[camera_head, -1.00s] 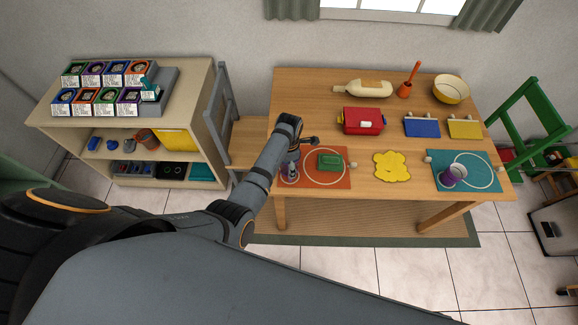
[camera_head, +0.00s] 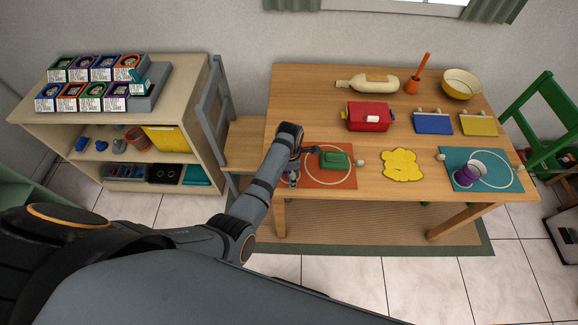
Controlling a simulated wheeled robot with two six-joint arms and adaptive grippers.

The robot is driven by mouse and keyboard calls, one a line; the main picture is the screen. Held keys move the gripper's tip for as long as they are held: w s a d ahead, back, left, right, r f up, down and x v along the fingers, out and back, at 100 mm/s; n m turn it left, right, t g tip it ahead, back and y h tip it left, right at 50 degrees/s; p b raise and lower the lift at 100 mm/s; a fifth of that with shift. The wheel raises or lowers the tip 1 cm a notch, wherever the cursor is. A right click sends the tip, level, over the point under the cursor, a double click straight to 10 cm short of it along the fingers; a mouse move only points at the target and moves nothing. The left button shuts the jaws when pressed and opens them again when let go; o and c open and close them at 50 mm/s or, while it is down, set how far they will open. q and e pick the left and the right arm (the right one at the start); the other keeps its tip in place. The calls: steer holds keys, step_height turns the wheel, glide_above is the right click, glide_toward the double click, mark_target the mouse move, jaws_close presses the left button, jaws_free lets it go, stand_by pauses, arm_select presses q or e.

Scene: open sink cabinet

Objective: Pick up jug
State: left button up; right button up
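No thing is plainly recognisable as a jug. A purple cup-like vessel (camera_head: 467,174) with a pale inside stands tilted-looking on the teal mat (camera_head: 497,157) at the table's right. A small purple and grey thing (camera_head: 292,180) shows at the left edge of the orange mat (camera_head: 335,179), partly hidden by my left arm. My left gripper (camera_head: 306,151) is over that mat's left edge, beside the green box (camera_head: 335,159). Its fingers are too small and dark to tell whether they are open or hold anything. My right gripper is out of view.
The table (camera_head: 300,90) also carries a red case (camera_head: 368,117), a beige bottle-shaped thing (camera_head: 374,84), an orange holder (camera_head: 412,86), a yellow bowl (camera_head: 461,83) and a yellow cloud-shaped mat (camera_head: 402,166). A grey chair (camera_head: 215,110) and a shelf (camera_head: 190,105) stand left.

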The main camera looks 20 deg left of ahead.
arm_select(q)
steer(key=shift+s+r, duration=0.1)
steer(key=shift+r, duration=0.05)
steer(key=shift+c, duration=1.1)
jaws_close()
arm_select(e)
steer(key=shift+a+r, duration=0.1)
arm_select(q)
steer(key=shift+r, duration=0.15)
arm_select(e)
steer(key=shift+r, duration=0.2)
